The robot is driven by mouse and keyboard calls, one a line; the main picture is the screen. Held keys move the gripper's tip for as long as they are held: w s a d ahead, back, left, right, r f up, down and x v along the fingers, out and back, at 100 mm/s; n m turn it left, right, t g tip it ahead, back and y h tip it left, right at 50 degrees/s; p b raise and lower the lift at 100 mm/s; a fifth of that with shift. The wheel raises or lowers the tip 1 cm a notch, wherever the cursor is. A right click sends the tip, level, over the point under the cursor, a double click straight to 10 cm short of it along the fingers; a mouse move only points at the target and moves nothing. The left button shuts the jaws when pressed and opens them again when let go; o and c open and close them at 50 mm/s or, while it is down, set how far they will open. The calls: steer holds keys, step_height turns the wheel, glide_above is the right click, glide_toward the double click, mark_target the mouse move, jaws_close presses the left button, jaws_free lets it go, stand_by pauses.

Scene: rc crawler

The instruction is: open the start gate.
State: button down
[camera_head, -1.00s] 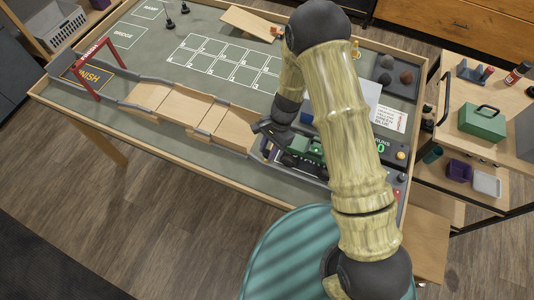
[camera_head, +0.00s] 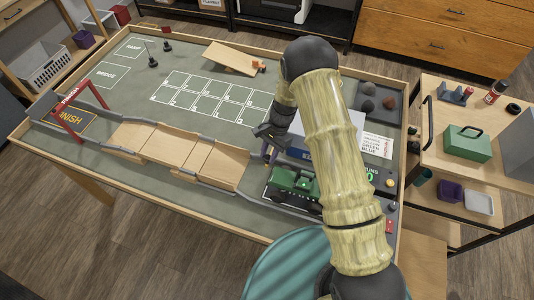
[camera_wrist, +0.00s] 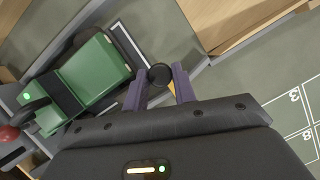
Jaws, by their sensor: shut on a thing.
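The green crawler (camera_head: 293,182) stands in the start bay at the right end of the track. It also shows in the wrist view (camera_wrist: 95,72), left of my fingers. My gripper (camera_wrist: 160,88) has its purple fingers on either side of a black round knob (camera_wrist: 160,75), and it is shut on it. The knob appears to belong to the start gate; a small yellow part shows just below it. The rest of the gate is hidden, so its position cannot be told. In the head view my gripper (camera_head: 268,148) is above the track beside the crawler's front.
Wooden track panels (camera_head: 180,146) run left from the bay to a red finish arch (camera_head: 78,108). Grey rails edge the track. A blue-and-white box (camera_head: 325,140) stands behind the crawler, partly hidden by my arm. A red ball (camera_wrist: 8,134) shows left in the wrist view.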

steer(key=c, duration=1.3)
jaws_free()
steer(key=shift+o, duration=0.8)
steer(key=shift+w+d, duration=0.1)
steer(key=shift+d, duration=0.05)
steer(key=shift+w+r, duration=0.2)
steer(key=shift+r, duration=0.35)
steer(key=b+v, duration=0.2)
steer(key=v, duration=1.4)
steer(key=shift+d, duration=0.2)
steer(key=shift+s+r, duration=0.1)
